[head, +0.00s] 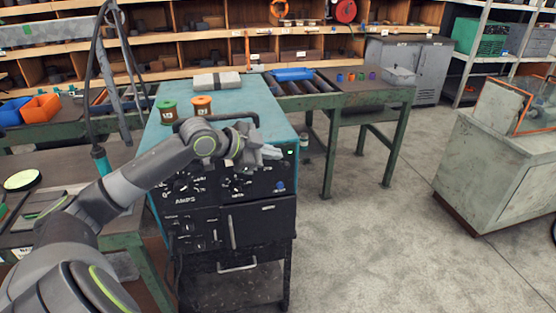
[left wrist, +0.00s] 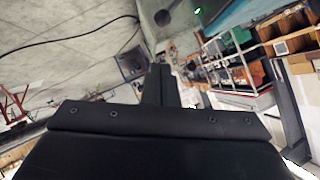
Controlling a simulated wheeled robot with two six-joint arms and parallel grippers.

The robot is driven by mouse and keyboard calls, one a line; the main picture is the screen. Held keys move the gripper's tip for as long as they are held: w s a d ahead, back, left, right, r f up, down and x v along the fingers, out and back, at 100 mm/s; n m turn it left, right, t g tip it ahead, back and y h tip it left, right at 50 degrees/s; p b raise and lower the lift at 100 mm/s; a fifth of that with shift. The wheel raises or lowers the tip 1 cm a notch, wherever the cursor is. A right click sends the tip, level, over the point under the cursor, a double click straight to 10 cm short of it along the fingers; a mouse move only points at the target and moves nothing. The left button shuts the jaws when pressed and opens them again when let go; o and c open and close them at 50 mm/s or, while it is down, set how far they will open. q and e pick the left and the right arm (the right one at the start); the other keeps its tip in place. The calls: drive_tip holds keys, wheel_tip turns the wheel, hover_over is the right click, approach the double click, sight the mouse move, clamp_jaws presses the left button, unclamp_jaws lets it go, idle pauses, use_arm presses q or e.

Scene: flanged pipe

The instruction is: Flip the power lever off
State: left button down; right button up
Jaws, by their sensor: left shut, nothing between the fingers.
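The black welding machine (head: 225,219) with a teal top stands in the middle of the head view. Its front carries dials, an "AMPS" label and a blue knob (head: 280,186). A small green light (head: 290,152) glows at the upper right of the front. My left gripper (head: 270,153) is shut and empty in front of the upper right of this face, just left of the light. I cannot make out the power lever; the gripper covers part of the panel there. In the left wrist view the shut fingers (left wrist: 160,84) show, with the green light (left wrist: 198,10) beyond them. My right gripper is out of view.
A green spool (head: 167,112), an orange spool (head: 202,105) and a dark handle are on the machine's top. A workbench (head: 365,95) stands behind to the right, and a grey cabinet (head: 490,170) further right. The floor (head: 350,240) right of the machine is clear.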

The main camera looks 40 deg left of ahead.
sight(283, 164)
use_arm(q)
drive_tip(key=w+f, duration=0.1)
drive_tip(key=f, duration=0.1)
drive_tip(key=w+f+p, duration=0.1)
drive_tip(key=w+f, duration=0.1)
drive_tip(key=shift+a+f, duration=0.15)
drive_tip(key=shift+f, duration=0.15)
idle(0.4)
drive_tip(key=shift+s+f+b, duration=0.1)
drive_tip(key=shift+f+b, duration=0.05)
drive_tip(key=shift+b, duration=0.15)
